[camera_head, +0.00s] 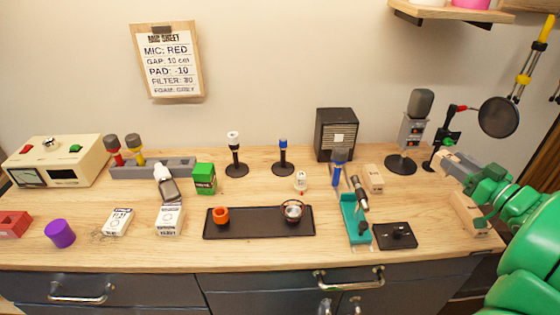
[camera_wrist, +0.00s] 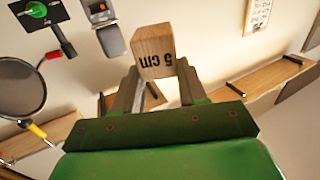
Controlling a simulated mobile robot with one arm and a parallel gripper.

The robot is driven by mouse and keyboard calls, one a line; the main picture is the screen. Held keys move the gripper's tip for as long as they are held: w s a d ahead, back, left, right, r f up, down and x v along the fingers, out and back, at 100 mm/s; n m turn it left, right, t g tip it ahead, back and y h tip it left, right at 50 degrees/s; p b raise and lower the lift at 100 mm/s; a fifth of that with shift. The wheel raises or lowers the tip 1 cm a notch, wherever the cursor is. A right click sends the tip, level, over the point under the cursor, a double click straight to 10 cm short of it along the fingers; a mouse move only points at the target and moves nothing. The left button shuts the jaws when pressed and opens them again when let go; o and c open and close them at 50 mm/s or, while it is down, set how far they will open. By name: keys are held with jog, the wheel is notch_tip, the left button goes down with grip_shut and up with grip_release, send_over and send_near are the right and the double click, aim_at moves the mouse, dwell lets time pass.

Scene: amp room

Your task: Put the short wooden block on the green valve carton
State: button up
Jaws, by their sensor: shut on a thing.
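The short wooden block (camera_wrist: 155,48) is in my gripper (camera_wrist: 155,80), with "5 cm" reading upside down on its face in the wrist view. The fingers press on it from both sides. In the head view my gripper (camera_head: 458,166) is at the right, above the right end of the bench; I cannot clearly make out the block there. The green valve carton (camera_head: 204,180) stands upright on the bench left of centre, far to the left of my gripper. Its top looks bare.
Mic stands, a black speaker (camera_head: 336,134), a teal stand (camera_head: 353,222) and a pale wooden block (camera_head: 374,178) lie between carton and gripper. Another wooden piece (camera_head: 466,214) is at right.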

notch_tip(320, 180, up, 8)
jog(key=w+a+n+g+y, duration=0.25)
jog(key=w+a, duration=0.25)
jog(key=a, duration=0.8)
jog(key=w+a+n+g+y, duration=0.1)
jog(key=w+a+n+y, duration=0.3)
jog(key=a, duration=0.9)
jog(key=s+a+n+g+y, duration=0.1)
jog(key=s+a+g+y, duration=0.15)
jog(key=a, duration=1.25)
jog(key=s+a+n+g+y, duration=0.15)
jog(key=a+g, duration=0.25)
jog(key=a, duration=1.1)
send_over(204, 174)
jog(key=s+v, duration=0.1)
jog(key=v, duration=0.4)
notch_tip(204, 174, down, 9)
jog(key=w+a+f, duration=0.2)
jog(key=w+f, duration=0.2)
jog(key=f, duration=0.4)
jog(key=shift+w+a+f+h, duration=0.25)
jog(key=shift+a+f+h, duration=0.05)
jog(key=shift+h, duration=0.05)
